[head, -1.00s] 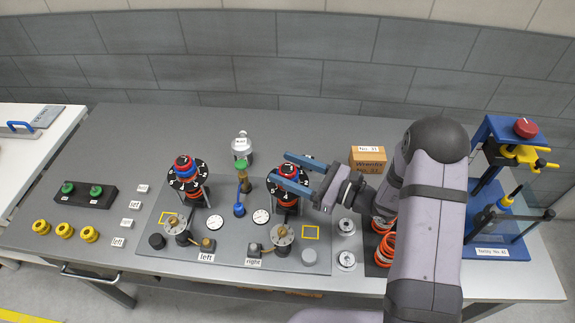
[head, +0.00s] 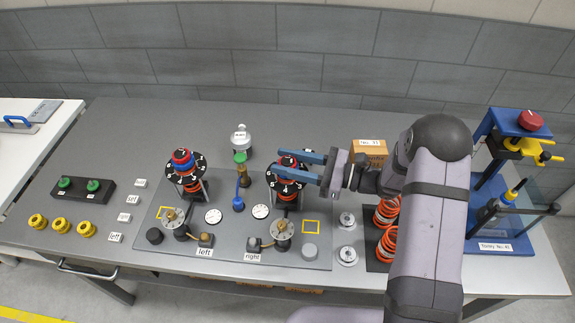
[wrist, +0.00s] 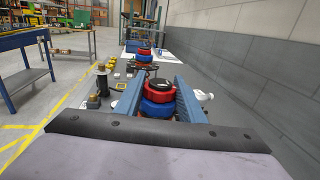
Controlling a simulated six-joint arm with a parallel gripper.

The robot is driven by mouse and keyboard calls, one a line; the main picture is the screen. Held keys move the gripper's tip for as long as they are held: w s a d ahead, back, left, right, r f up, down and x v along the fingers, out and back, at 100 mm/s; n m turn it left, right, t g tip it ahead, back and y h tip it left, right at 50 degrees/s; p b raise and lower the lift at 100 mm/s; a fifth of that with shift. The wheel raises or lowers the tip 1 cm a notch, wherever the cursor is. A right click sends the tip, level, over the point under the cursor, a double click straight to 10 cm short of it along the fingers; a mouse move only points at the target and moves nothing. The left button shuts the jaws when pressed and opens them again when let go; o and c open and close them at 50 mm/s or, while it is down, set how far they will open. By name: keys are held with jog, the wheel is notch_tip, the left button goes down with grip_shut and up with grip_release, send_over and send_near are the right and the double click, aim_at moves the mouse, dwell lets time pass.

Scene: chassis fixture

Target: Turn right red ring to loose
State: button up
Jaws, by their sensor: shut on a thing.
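The right red ring (head: 288,161) sits on top of the right post, above a black numbered dial (head: 285,180). In the wrist view the red ring (wrist: 158,97) lies between my two blue fingers, above a blue ring (wrist: 156,110). My gripper (head: 289,164) reaches in from the right and is shut on the red ring; the fingers partly hide it in the head view. The left assembly, with its own red ring (head: 182,155) and black dial (head: 185,176), stands apart to the left.
A blue-handled part (head: 238,203) and a green-topped brass part (head: 241,160) stand between the two assemblies. Orange springs (head: 387,213) are below my arm. A cardboard box (head: 369,150) is behind it. A blue press frame (head: 500,190) stands at right.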

aim_at(296, 164)
jog(key=shift+n+g, duration=0.4)
jog(key=shift+g, duration=0.2)
jog(key=o, duration=1.1)
jog(key=shift+c, duration=0.2)
jog(key=shift+d, duration=0.15)
jog(key=d+b, duration=0.1)
jog(key=d, duration=0.1)
jog(key=d+b, duration=0.1)
jog(key=d, duration=0.1)
jog(key=d+b, duration=0.1)
jog(key=shift+s+d, duration=0.35)
jog(key=shift+d, duration=0.05)
jog(key=shift+s+d, duration=0.1)
jog(key=shift+d, duration=0.5)
